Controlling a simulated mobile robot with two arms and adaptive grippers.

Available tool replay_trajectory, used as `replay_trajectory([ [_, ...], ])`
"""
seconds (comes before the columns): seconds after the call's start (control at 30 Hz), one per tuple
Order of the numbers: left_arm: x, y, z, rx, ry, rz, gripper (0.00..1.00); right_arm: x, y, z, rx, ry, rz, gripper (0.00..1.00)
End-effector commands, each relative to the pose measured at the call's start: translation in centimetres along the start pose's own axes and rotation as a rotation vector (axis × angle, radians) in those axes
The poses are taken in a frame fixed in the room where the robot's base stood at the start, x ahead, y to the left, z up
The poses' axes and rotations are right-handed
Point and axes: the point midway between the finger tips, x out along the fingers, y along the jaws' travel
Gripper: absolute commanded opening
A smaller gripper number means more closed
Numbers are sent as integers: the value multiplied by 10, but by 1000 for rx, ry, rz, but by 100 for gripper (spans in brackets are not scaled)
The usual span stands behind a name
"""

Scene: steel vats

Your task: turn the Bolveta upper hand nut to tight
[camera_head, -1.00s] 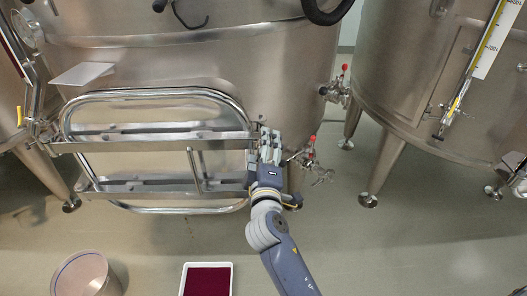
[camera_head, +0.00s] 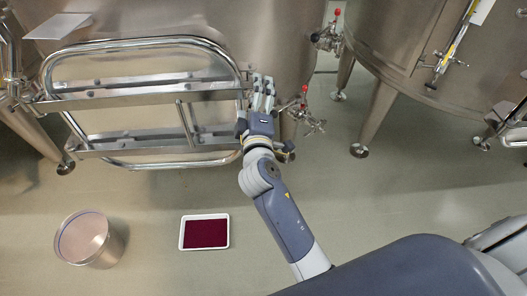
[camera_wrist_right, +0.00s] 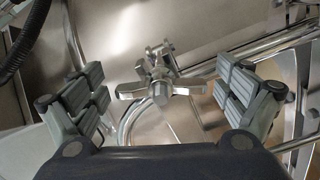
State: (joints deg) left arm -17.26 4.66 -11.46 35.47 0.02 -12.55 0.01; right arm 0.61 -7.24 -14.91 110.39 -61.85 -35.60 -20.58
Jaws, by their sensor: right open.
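A metal hand nut (camera_wrist_right: 161,90) with stubby arms and a rounded hub shows in the right wrist view, between the open fingers. My right gripper (camera_wrist_right: 163,84) is open and empty, with clear gaps between its pads and the nut on both sides. In the head view my right gripper (camera_head: 262,95) is at the right end of the upper crossbar (camera_head: 150,85) of the vat's door. The nut is hidden there behind the gripper. No nut name can be read. My left gripper is not in view.
The tubular door frame (camera_head: 140,42) and lower crossbar (camera_head: 160,143) lie left of the gripper. Red-handled valves (camera_head: 304,110) stand close to its right. A bucket (camera_head: 90,238) and a white tray (camera_head: 205,217) with dark red contents are on otherwise open floor.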

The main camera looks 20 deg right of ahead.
Motion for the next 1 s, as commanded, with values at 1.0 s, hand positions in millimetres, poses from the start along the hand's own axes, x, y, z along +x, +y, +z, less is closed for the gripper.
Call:
replay_trajectory([
  [1.0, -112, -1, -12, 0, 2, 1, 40, 0, 10, -4, -943, 0, -1, 93],
])
